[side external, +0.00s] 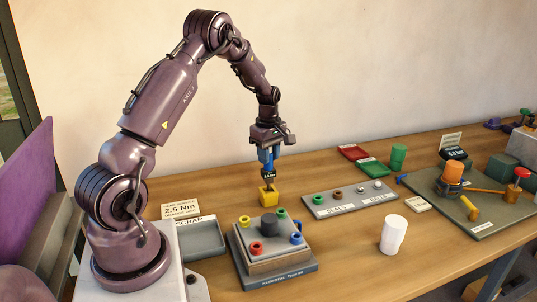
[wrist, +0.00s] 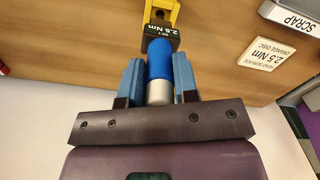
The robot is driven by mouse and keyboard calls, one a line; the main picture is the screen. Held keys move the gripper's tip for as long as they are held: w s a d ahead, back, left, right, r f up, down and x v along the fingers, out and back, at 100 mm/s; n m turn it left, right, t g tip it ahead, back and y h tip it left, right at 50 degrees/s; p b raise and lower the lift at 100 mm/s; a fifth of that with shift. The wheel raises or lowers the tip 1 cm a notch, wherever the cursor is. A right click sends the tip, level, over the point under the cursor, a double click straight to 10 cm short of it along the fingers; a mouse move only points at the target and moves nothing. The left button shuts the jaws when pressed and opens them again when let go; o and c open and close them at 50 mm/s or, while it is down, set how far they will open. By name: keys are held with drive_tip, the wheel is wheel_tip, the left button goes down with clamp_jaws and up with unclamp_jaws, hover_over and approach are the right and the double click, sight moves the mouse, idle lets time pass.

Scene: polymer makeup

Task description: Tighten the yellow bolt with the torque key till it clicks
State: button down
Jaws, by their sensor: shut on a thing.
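My gripper (side external: 266,160) is shut on the blue handle of the torque key (wrist: 158,62), which points down and has a silver end and a dark "2.5 Nm" label. In the wrist view the two blue fingers of my gripper (wrist: 159,75) flank the handle. The yellow bolt (side external: 245,221) is at the back left of the grey fixture (side external: 258,268), in front of and left of my gripper.
A grey strip with small parts (side external: 350,199), a white cup (side external: 393,235) and a cluttered mat (side external: 485,220) lie to the right.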

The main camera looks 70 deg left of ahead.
sight(265, 172)
drive_tip(key=shift+f, duration=2)
drive_tip(key=c, duration=0.8)
unclamp_jaws()
wheel_tip(265, 172, up, 13)
drive_tip(key=shift+m, duration=0.4)
drive_tip(key=s+d+r+m+t, duration=0.2)
drive_tip(key=s+d+r+m, duration=0.2)
drive_tip(key=d+m, duration=0.3)
drive_tip(key=s+d+r+m+t, duration=0.1)
drive_tip(key=s+d+r+m, duration=0.3)
drive_tip(key=d, duration=0.9)
drive_tip(key=s+d+r+m+t, duration=0.2)
drive_tip(key=s+d+r+m, duration=0.1)
drive_tip(key=s+d+m, duration=0.4)
drive_tip(key=shift+s+d+r+m+t, duration=0.1)
drive_tip(key=shift+d+r+m+t, duration=0.1)
drive_tip(key=shift+d+m, duration=0.8)
drive_tip(key=shift+s+d+r+m+t, duration=0.1)
drive_tip(key=shift+d+r+m, duration=0.1)
drive_tip(key=shift+d+m, duration=0.75)
